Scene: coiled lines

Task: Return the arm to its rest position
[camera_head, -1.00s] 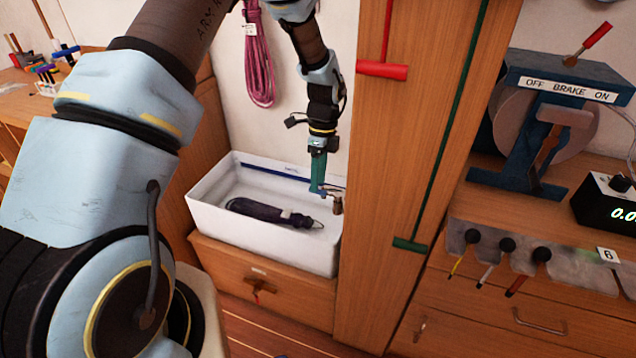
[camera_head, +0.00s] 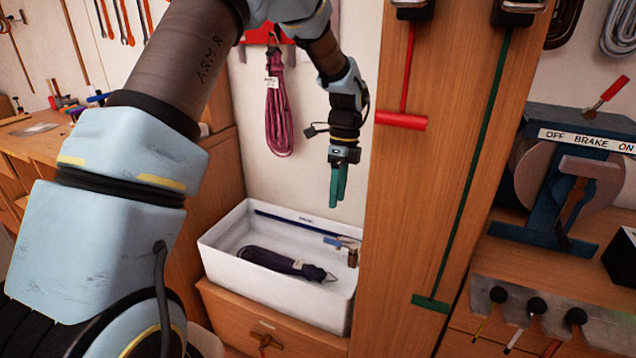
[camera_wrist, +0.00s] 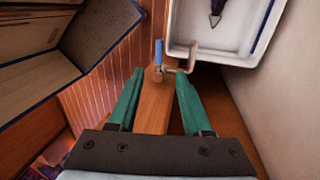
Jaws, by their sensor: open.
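My gripper (camera_head: 337,190) hangs above the back right part of a white tray (camera_head: 275,303), pointing down. Its two green fingers are apart with nothing between them; the gap shows in the wrist view (camera_wrist: 159,74). A small piece with a blue handle and a metal crank (camera_head: 335,242) is at the tray's right end, below the fingers. In the wrist view this piece (camera_wrist: 159,52) is beside the tray's corner, beyond the fingertips. I cannot tell whether it rests in the tray or on its rim. A dark coiled line (camera_head: 272,262) with a tag lies in the tray.
A wooden post (camera_head: 400,250) with red and green T-handles stands just right of my gripper. A pink coiled line (camera_head: 278,110) hangs on the wall behind. A blue brake drum unit (camera_head: 560,180) stands at right. A workbench (camera_head: 50,150) is at left.

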